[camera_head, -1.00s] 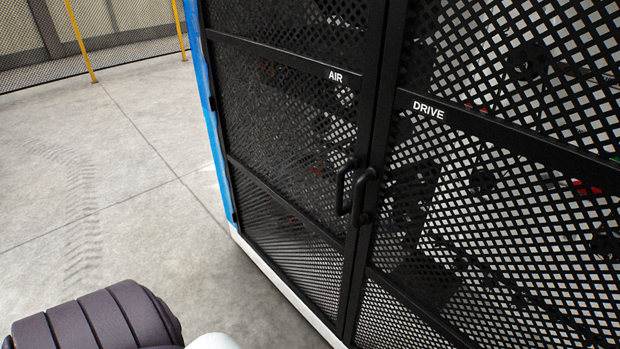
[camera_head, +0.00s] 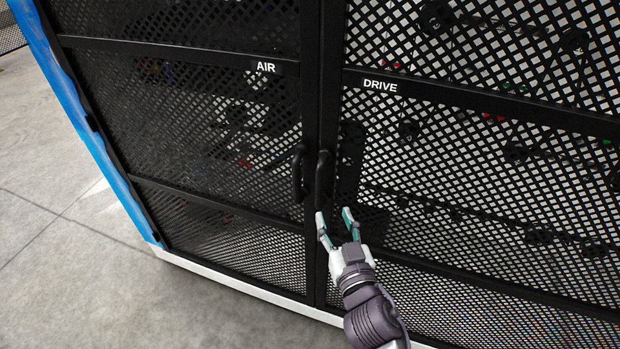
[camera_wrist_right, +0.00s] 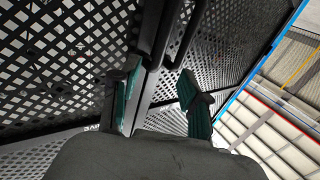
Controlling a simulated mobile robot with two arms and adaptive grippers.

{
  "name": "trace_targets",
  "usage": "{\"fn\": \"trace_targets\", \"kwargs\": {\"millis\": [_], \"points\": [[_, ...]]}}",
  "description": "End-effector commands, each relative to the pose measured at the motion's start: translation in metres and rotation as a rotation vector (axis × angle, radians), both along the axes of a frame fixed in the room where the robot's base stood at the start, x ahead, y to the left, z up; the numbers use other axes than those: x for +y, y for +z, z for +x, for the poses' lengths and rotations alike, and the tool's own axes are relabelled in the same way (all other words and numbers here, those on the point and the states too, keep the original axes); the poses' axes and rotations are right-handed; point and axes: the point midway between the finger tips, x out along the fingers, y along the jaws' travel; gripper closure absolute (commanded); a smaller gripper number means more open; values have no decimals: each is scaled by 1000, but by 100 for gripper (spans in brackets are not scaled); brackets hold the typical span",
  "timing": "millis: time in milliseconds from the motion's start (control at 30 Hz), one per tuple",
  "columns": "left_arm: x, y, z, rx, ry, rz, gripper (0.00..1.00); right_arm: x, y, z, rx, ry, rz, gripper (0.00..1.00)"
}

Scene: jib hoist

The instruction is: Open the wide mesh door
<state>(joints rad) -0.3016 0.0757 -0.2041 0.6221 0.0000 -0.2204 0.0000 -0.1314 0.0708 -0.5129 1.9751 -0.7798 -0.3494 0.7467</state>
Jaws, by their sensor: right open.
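Two black mesh doors stand side by side and look shut. The door marked DRIVE (camera_head: 470,104) is on the right in the head view and runs past the picture's edge; it looks the wider one. The door marked AIR (camera_head: 180,50) is on the left. Each has a black handle at the meeting edges: the DRIVE handle (camera_head: 322,178) and the AIR handle (camera_head: 298,174). My right gripper (camera_head: 334,213) is open, near the lower end of the DRIVE handle. In the wrist view its fingers (camera_wrist_right: 160,82) are apart with dark bars close by; contact is unclear. My left gripper is out of view.
A blue cabinet edge (camera_head: 75,100) borders the AIR door's left side. A white base strip (camera_head: 230,284) runs along the bottom. Open concrete floor (camera_head: 50,230) lies to the left. Coloured parts show dimly behind the mesh.

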Motion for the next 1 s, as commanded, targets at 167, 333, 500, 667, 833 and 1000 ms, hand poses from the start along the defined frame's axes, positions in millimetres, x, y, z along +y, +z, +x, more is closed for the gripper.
{"fn": "trace_targets", "kwargs": {"millis": [167, 333, 500, 667, 833, 1000], "points": [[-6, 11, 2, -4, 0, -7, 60, 11, 4, 38, -2, 1, 1, 55], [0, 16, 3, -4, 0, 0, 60, 21, 3, 72, -1, 0, 0, 55], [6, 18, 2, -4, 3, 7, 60, 28, 1, 97, 0, 1, 1, 55], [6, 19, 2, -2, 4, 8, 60, 31, 0, 109, 1, 1, 0, 55], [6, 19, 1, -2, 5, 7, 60, 32, 0, 112, 1, 1, 1, 55], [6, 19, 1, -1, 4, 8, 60, 32, 0, 112, 1, 1, 1, 56]]}}
